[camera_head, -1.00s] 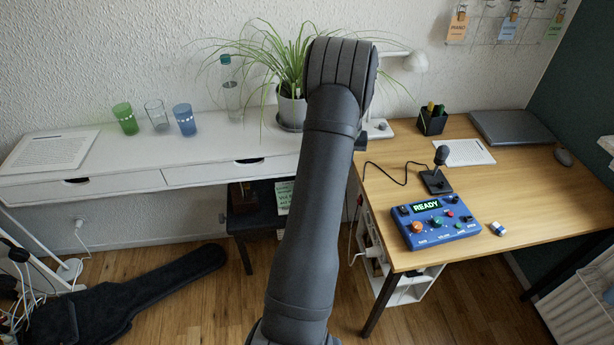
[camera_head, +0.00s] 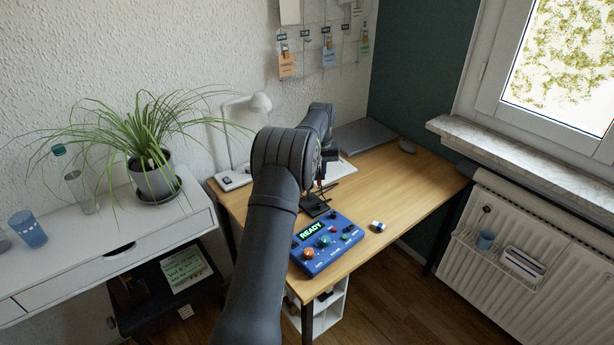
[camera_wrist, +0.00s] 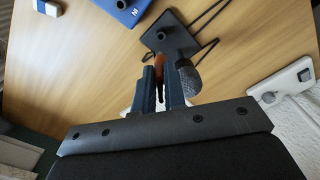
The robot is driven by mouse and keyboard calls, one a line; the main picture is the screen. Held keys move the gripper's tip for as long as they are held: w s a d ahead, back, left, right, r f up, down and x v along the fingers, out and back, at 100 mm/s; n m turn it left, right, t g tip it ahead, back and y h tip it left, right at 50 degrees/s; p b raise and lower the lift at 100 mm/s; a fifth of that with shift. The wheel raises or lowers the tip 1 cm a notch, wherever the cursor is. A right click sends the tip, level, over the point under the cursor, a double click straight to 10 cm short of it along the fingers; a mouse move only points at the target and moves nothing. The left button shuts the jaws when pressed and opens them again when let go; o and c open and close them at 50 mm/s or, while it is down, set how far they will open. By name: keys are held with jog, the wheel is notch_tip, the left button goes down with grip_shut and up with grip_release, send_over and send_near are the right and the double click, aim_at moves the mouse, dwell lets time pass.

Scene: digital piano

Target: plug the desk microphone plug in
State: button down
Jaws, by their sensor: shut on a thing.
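In the wrist view my gripper (camera_wrist: 163,92) is closed on a slim piece with an orange-brown body and dark end, seemingly the desk microphone plug (camera_wrist: 158,66). My arm hides most of the gripper in the head view. The microphone's black base (camera_wrist: 160,36) stands just beyond the fingers, and its grey head (camera_wrist: 188,78) is close beside the right finger. Black cable (camera_wrist: 207,48) loops next to the base. The blue box (camera_head: 328,242) reads READY.
An eraser (camera_head: 377,226) lies right of the blue box. A lamp (camera_head: 233,178) and a laptop (camera_head: 362,136) stand at the back of the desk. A potted plant (camera_head: 152,180) is on the white table.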

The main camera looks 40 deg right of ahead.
aim_at(319, 185)
dwell(0.3)
jog(key=shift+f, duration=2.8)
jog(key=shift+f, duration=1.55)
jog(key=c, duration=1.4)
grip_release()
jog(key=shift+r, duration=0.15)
jog(key=shift+r, duration=2.4)
